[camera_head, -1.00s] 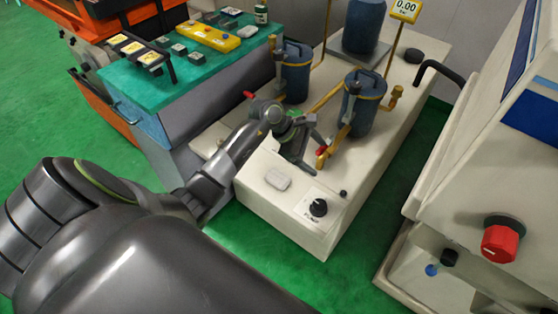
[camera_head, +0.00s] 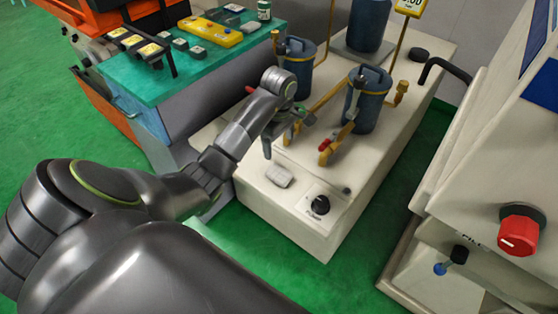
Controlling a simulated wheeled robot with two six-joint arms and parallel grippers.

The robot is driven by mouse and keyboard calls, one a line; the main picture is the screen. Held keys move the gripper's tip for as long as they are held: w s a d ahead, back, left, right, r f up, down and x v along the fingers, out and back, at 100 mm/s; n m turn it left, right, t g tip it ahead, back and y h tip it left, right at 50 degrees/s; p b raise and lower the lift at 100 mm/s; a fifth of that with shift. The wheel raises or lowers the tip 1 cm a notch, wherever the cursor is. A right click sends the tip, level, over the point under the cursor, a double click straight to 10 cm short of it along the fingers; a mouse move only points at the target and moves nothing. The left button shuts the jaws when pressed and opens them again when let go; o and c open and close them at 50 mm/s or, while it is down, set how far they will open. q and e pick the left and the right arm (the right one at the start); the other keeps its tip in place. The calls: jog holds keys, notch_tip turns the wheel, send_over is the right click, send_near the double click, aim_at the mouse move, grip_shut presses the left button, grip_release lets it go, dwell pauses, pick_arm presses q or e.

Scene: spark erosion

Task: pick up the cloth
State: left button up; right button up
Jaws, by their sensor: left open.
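A small pale grey-white pad, which looks like the folded cloth (camera_head: 279,176), lies flat on the front left of the white machine top (camera_head: 306,185). My left gripper (camera_head: 285,137) is above the same top, just behind the cloth and apart from it in the picture. Its fingers point down, are spread, and hold nothing that I can see. The wrist partly hides the gripper. My right gripper is not in view.
A black knob (camera_head: 319,205) is right of the cloth. Blue filter canisters (camera_head: 367,100) with brass pipes and a red-handled valve (camera_head: 325,145) stand behind. A teal-topped cabinet (camera_head: 190,70) is at the left, a white machine with a red knob (camera_head: 518,235) at the right.

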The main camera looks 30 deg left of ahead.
pick_arm(q)
jog(key=b, duration=0.8)
send_over(279, 173)
jog(key=shift+w+a+f, duration=0.1)
jog(key=shift+w+f, duration=0.05)
jog(key=shift+f, duration=4.5)
notch_tip(279, 173, down, 3)
jog(key=shift+f+b, duration=0.1)
jog(key=shift+b, duration=0.45)
jog(key=shift+f, duration=0.45)
jog(key=shift+c, duration=0.5)
jog(key=c, duration=1)
